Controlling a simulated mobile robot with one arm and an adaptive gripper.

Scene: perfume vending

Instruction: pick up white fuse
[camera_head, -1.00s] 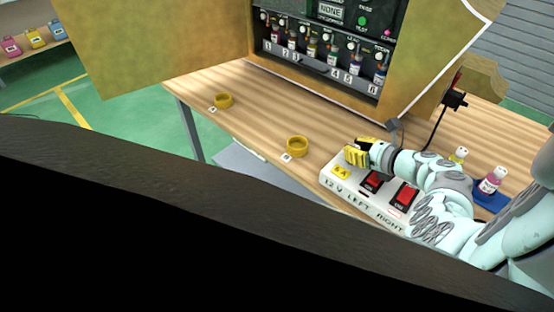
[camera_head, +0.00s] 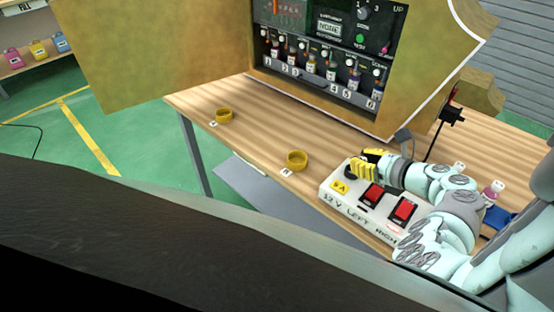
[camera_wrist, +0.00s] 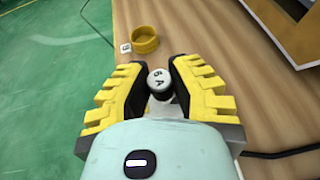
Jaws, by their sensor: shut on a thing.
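A white fuse (camera_wrist: 158,80) with dark letters on its round top sits between my fingertips in the wrist view. My gripper (camera_wrist: 157,88) is shut on it, with the yellow ribbed fingers on either side. In the head view my gripper (camera_head: 362,165) is over the far left end of a white switch box (camera_head: 330,195), beside a yellow label (camera_head: 340,187). A dark round part (camera_head: 350,172) shows at the fingertips there. The fuse's lower end is hidden, so I cannot tell whether it touches the box.
Two yellow rings (camera_head: 297,160) (camera_head: 224,115) with small tags stand on the wooden table (camera_head: 250,140). The box has two red switches (camera_head: 371,194) (camera_head: 403,210). A pink bottle (camera_head: 492,190) stands at the right. The open vending cabinet (camera_head: 330,70) stands behind.

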